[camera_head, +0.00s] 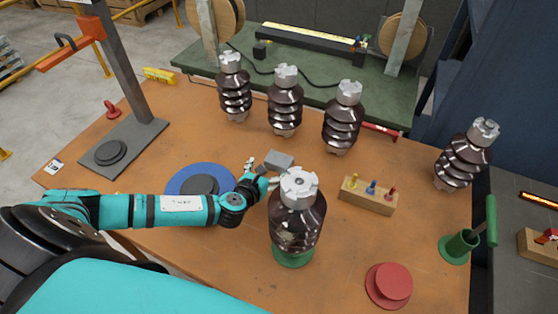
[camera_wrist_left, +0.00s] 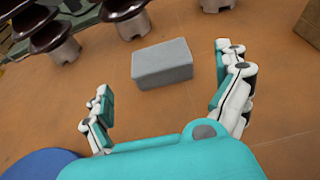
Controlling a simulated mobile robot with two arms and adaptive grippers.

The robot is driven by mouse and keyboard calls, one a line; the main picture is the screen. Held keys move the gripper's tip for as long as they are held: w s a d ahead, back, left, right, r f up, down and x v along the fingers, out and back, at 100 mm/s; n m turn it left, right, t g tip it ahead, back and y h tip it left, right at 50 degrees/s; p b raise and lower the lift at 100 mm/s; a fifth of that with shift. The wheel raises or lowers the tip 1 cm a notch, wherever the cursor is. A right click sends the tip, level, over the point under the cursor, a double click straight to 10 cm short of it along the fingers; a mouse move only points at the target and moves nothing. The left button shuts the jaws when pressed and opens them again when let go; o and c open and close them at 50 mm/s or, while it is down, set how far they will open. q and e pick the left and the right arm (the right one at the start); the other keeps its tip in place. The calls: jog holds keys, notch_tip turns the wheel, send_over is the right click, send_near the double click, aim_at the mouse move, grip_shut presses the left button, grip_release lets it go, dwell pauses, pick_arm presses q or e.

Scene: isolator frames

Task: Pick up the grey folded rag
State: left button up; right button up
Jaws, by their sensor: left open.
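The grey folded rag (camera_head: 279,160) is a small grey block lying on the orange-brown table top, behind the large front insulator. In the left wrist view the rag (camera_wrist_left: 162,63) lies ahead of my left gripper, roughly between the lines of its two fingers. My left gripper (camera_wrist_left: 162,88) is open and empty, with its fingers spread wide. In the head view my left gripper (camera_head: 260,171) is just left of the rag, partly hidden by the front insulator's cap. No finger visibly touches the rag in the wrist view. My right gripper is not in view.
The front insulator (camera_head: 298,215) stands on a green base close to my left gripper. Three insulators (camera_head: 285,100) stand behind the rag. A blue disc (camera_head: 187,178) lies under my forearm. A wooden block with colored pegs (camera_head: 368,196) is to the right.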

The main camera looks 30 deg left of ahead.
aim_at(278, 160)
pick_arm(q)
jog(key=shift+w+r, duration=0.1)
jog(key=shift+w, duration=0.2)
jog(key=p+x, duration=0.1)
jog(key=x, duration=0.3)
jog(key=shift+w, duration=0.4)
jog(key=shift+s, duration=0.1)
jog(key=shift+c, duration=0.7)
jog(key=c, duration=0.8)
